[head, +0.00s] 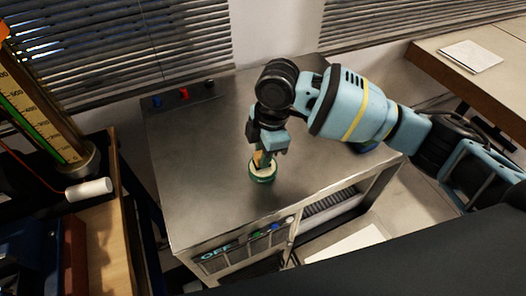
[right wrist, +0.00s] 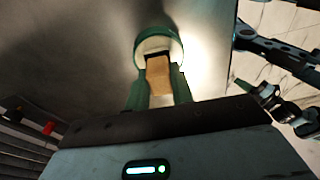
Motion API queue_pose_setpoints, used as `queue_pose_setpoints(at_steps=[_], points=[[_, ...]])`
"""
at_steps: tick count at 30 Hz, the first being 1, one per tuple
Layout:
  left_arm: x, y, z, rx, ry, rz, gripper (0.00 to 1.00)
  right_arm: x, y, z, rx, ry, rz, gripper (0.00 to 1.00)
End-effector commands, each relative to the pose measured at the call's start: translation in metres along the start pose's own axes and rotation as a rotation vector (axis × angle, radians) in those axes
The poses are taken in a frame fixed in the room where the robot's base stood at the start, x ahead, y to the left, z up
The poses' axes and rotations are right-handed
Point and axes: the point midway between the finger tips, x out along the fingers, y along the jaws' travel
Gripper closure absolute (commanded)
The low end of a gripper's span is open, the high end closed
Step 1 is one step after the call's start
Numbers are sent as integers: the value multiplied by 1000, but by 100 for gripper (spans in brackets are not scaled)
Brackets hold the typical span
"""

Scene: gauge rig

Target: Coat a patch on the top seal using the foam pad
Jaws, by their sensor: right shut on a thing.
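My right gripper (head: 266,151) is above the steel table, pointing down, shut on a tan block, the foam pad (right wrist: 158,77). The pad's tan side also shows in the head view (head: 258,159), and a dark band crosses its far end in the right wrist view. That end is at a round green pot (head: 262,178) with a pale inside, also in the right wrist view (right wrist: 158,41). I cannot tell whether the pad touches what is in the pot. The top seal cannot be made out. My left gripper is not in view.
A gauge column (head: 40,120) with a yellow scale stands at the left, beside a white cylinder (head: 88,190) on a cord. Red and blue knobs (head: 184,94) sit at the table's back edge.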

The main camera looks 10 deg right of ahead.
Motion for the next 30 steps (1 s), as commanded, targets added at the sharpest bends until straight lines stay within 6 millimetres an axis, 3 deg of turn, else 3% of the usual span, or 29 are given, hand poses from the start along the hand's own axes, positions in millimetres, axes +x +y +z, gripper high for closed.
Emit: queue_pose_setpoints(at_steps=[30], points=[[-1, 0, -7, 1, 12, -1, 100, 4, -2, 1, 0, -3, -7, 95]])
